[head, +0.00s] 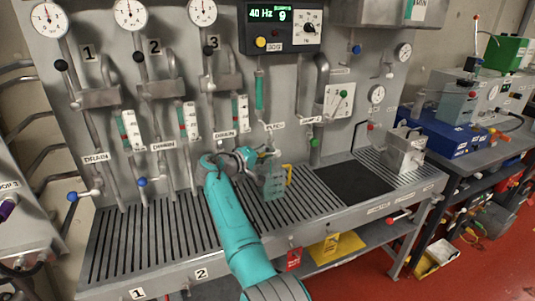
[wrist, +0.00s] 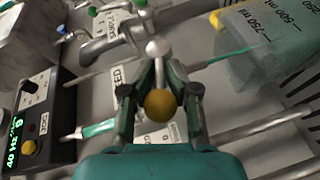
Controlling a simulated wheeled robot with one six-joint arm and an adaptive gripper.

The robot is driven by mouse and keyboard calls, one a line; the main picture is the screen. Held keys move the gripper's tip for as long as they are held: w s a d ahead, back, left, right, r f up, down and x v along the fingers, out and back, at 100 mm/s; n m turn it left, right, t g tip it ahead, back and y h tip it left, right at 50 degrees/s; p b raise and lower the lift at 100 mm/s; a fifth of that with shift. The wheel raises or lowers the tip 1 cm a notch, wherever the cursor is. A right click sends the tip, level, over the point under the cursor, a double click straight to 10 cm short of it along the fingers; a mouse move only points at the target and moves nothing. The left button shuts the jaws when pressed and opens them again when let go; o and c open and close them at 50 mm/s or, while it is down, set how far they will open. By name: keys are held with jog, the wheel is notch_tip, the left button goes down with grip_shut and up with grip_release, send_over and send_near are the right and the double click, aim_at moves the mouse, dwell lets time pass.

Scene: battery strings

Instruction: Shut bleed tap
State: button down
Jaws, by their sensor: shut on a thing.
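The bleed tap shows in the wrist view as a pale metal lever (wrist: 158,50) with a yellow ball knob (wrist: 159,105). My gripper (wrist: 160,80) has one finger on each side of it and is shut on the tap's handle. In the head view my gripper (head: 255,158) is at the panel, just under a small label (head: 273,126). My arm hides most of the tap there. A clear measuring jug (head: 274,185) with a yellow handle stands on the grate just below my gripper. It also shows at the upper right of the wrist view (wrist: 262,50).
A control box (head: 282,28) with a lit display is above. The slotted bench top (head: 150,235) has free room at the left. A small metal unit (head: 404,150) stands at the right.

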jog(key=shift+a, duration=0.25)
jog(key=c, duration=1.2)
grip_release()
jog(key=shift+s+a, duration=0.1)
jog(key=v, duration=1.1)
jog(key=shift+s+a+r, duration=0.1)
jog(key=shift+s+a, duration=0.15)
jog(key=shift+s, duration=0.1)
